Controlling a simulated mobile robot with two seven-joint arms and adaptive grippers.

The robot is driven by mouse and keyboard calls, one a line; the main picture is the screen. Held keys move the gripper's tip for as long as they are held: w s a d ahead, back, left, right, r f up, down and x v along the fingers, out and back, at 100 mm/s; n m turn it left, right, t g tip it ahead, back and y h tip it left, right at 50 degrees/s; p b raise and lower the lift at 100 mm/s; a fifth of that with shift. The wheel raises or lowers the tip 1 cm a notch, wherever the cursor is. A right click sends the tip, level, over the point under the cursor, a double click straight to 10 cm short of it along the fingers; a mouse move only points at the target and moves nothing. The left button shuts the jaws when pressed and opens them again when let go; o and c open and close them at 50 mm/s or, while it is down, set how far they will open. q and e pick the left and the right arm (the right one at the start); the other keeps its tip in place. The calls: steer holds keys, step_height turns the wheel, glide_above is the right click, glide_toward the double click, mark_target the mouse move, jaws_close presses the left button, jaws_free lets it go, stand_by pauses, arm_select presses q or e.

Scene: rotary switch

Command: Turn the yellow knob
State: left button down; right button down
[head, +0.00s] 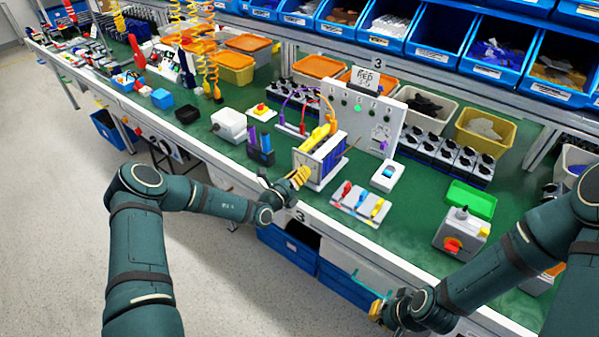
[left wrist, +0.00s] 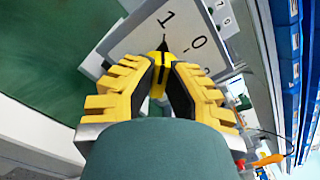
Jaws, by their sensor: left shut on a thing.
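The yellow knob (left wrist: 158,61) sits on a light grey panel (left wrist: 196,24) marked "1" and "0" in the left wrist view. My left gripper (left wrist: 160,68) has its yellow, black-lined fingers closed on the knob from both sides. In the head view my left gripper (head: 300,177) is at the front face of an upright grey box (head: 316,170) on the bench, and it hides the knob there. My right gripper (head: 377,310) is low by the bench's front edge, away from the box; its fingers are too small to judge.
The green bench (head: 400,235) holds a small tray of coloured connectors (head: 360,203), a white box (head: 387,176) and a grey box with a red-orange knob (head: 462,236). A tall white panel (head: 364,112) stands behind. Blue bins (head: 440,57) line the back.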

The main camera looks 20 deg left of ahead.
stand_by(0.4)
arm_select(q)
steer(key=c, duration=1)
jaws_free()
steer(key=v, duration=1.2)
